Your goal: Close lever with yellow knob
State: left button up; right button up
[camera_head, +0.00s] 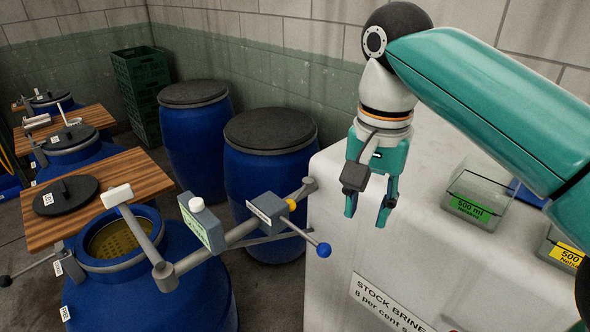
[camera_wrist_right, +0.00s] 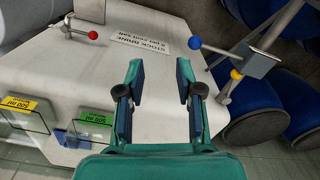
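A small yellow knob (camera_head: 292,205) shows at the right side of a grey box with a white label (camera_head: 266,209), on the pipe between the open blue barrel and the white tank. In the right wrist view the yellow knob (camera_wrist_right: 236,74) is at the upper right, beside the box. Its lever is mostly hidden. A lever with a blue knob (camera_head: 323,250) sticks out from the same box; the blue knob also shows in the wrist view (camera_wrist_right: 195,42). My right gripper (camera_head: 367,210) is open and empty, above the tank, right of the yellow knob and apart from it. My left gripper is not in view.
The white stock brine tank (camera_head: 335,262) stands below my right gripper. Clear containers with a green label (camera_head: 475,207) and yellow label (camera_head: 567,252) are on its right. A red knob (camera_wrist_right: 93,35) shows in the wrist view. Lidded blue barrels (camera_head: 270,180) stand behind the pipe.

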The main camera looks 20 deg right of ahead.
aim_at(307, 182)
jog(key=i, duration=0.9)
jog(key=u, duration=0.1)
